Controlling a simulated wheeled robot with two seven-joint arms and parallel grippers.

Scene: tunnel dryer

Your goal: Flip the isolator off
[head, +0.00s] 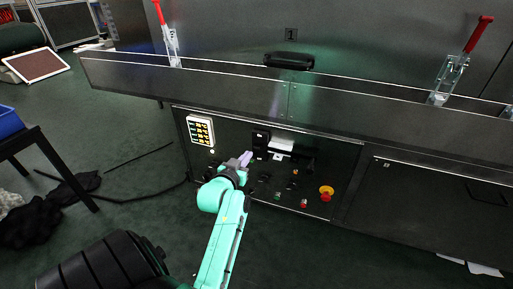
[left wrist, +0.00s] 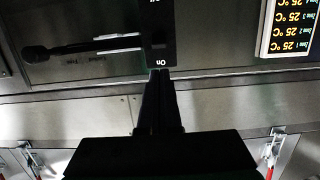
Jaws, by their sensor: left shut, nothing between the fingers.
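The isolator is a black upright plate (head: 261,138) on the dark control panel of the dryer. In the left wrist view the plate (left wrist: 157,35) appears upside down, with "On" at its near end and a partly cut-off word at the picture's top edge. I cannot make out its switch position. My left gripper (head: 247,157) is in front of the panel, just below and left of the plate. In the left wrist view its shut, empty fingers (left wrist: 158,75) point at the "On" end and overlap it; contact cannot be told. My right gripper is not in view.
A temperature display (head: 201,130) is left of the isolator. A dark rod with a rounded end (left wrist: 38,53) lies beside the plate. A red button on a yellow base (head: 326,193) and small knobs sit lower right. A long metal ledge (head: 200,80) runs above, with red-handled clamps (head: 455,70).

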